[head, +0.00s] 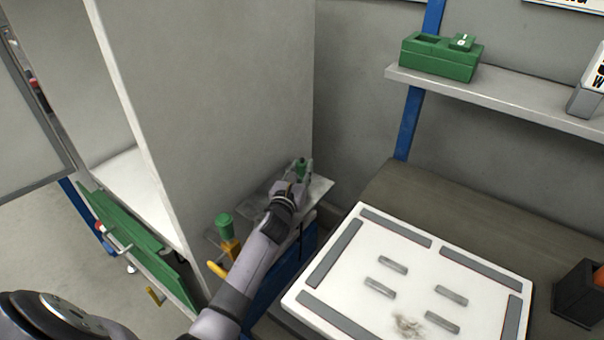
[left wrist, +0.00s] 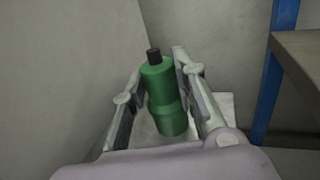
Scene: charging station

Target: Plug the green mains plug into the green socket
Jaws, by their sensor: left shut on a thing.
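In the left wrist view the plug stands nearly upright between the two fingers (left wrist: 158,88), with a narrow black end on top. In the head view the fingers largely cover the plug (head: 301,163). I cannot tell whether its lower end touches the plate. I cannot clearly identify the green socket. My right gripper is not in view.
A green cylinder (head: 224,224) with a yellow part below stands left of my left forearm. The grey cabinet wall (head: 220,90) is close to the gripper. A white board (head: 415,262) lies on the workbench. A green box (head: 440,62) sits on the wall shelf (head: 510,99).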

